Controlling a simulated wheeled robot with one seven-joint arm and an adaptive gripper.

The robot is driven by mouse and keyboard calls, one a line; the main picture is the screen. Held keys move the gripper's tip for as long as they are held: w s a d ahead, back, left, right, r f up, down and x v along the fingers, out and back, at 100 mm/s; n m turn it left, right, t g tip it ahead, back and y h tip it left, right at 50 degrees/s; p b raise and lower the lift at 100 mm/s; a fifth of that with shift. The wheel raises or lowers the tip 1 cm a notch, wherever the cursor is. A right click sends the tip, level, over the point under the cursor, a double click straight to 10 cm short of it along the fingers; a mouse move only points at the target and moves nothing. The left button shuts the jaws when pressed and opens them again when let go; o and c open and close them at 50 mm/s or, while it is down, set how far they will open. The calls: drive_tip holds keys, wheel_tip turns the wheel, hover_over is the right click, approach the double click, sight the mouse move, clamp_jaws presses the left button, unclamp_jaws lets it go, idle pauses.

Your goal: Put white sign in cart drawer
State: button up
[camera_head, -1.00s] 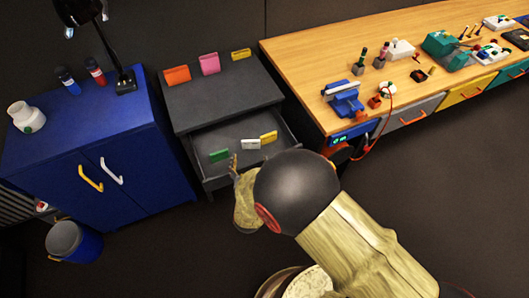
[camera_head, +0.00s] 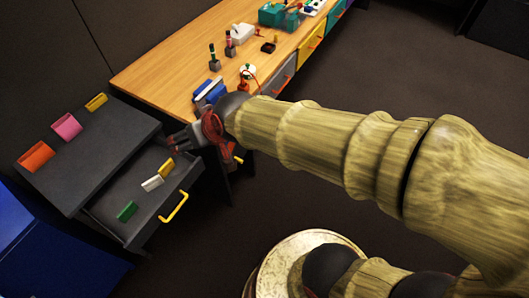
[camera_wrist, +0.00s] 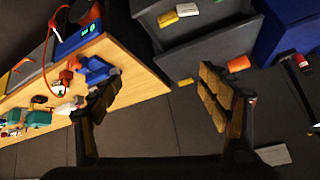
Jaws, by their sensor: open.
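The white sign (camera_head: 152,183) stands in the open drawer (camera_head: 108,211) of the dark grey cart (camera_head: 105,165), between a green sign (camera_head: 126,211) and a yellow sign (camera_head: 167,168). In the wrist view the white sign (camera_wrist: 167,19) shows near the top edge, next to a yellow one. My gripper (camera_head: 185,138) is open and empty, above and beyond the drawer's right end, near the workbench corner. Its spread fingers (camera_wrist: 160,88) show in the wrist view with nothing between them. The sign is apart from the fingers.
Orange (camera_head: 37,156), pink (camera_head: 67,127) and yellow (camera_head: 96,102) signs stand on the cart top. The wooden workbench (camera_head: 170,70) holds a blue vise (camera_head: 209,93) and several tools. A blue cabinet (camera_head: 60,265) is at the lower left. The floor right of the bench is clear.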

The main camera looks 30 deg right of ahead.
drive_tip(key=s+d+r+m+g+h, duration=0.1)
drive_tip(key=s+d+r+g+h, duration=0.1)
drive_tip(key=s+d, duration=1.1)
drive_tip(key=s+r+h, duration=0.1)
drive_tip(key=s, duration=0.2)
drive_tip(key=shift+r, duration=0.2)
drive_tip(key=shift+w+a, duration=0.1)
drive_tip(key=shift+c, duration=0.8)
